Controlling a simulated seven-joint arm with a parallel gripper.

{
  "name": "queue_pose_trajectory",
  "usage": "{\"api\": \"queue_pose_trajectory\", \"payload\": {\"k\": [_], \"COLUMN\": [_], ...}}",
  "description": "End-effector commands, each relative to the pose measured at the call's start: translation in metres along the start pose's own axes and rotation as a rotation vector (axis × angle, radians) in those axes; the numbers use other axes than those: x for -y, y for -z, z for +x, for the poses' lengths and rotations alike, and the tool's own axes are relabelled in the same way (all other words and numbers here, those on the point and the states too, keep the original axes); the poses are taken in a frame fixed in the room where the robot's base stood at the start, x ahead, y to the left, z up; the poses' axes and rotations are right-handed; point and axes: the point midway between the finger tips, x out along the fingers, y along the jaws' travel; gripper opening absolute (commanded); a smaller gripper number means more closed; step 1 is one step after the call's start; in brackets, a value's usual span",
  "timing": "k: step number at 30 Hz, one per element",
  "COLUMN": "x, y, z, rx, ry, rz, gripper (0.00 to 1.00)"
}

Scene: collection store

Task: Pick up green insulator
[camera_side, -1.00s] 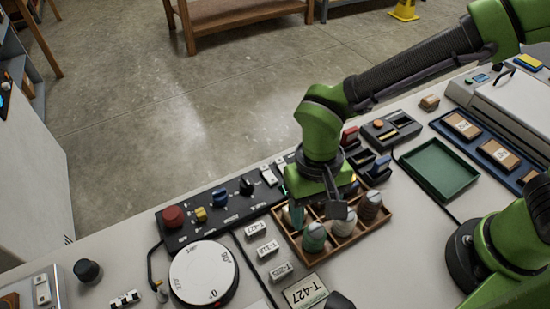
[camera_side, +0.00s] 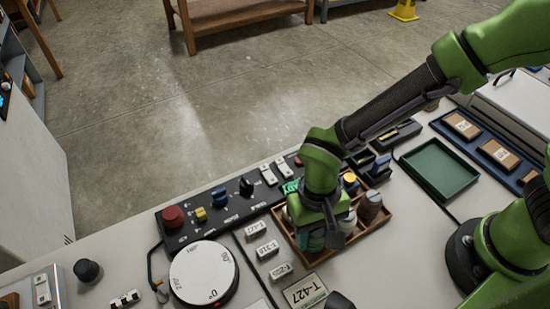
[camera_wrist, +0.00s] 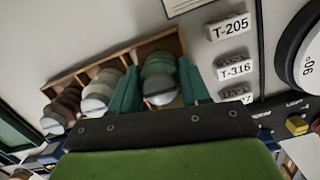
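The green insulator (camera_wrist: 158,68), a ribbed cap with a pale grey end, stands in a compartment of the wooden tray (camera_wrist: 172,42). My gripper (camera_wrist: 160,80) is open, with one teal finger on each side of the green insulator; I cannot tell whether either finger touches it. In the side view my gripper (camera_side: 318,228) is low over the left part of the tray (camera_side: 378,223). There it largely hides the green insulator (camera_side: 313,241).
Label blocks (camera_side: 262,250), a round white dial (camera_side: 203,273) and a switch panel (camera_side: 232,207) lie left of the tray. An empty green tray (camera_side: 438,170) is at right.

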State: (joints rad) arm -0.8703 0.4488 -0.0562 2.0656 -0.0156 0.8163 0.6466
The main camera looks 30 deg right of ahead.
Motion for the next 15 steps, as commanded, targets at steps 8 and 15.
{"api": "queue_pose_trajectory", "payload": {"k": [8,15], "x": [0.000,0.001], "y": [0.000,-0.002], "z": [-0.001,-0.020], "rx": [0.000,-0.003], "ry": [0.001,0.006], "rz": [0.000,-0.001], "gripper": [0.13,0.13]}}
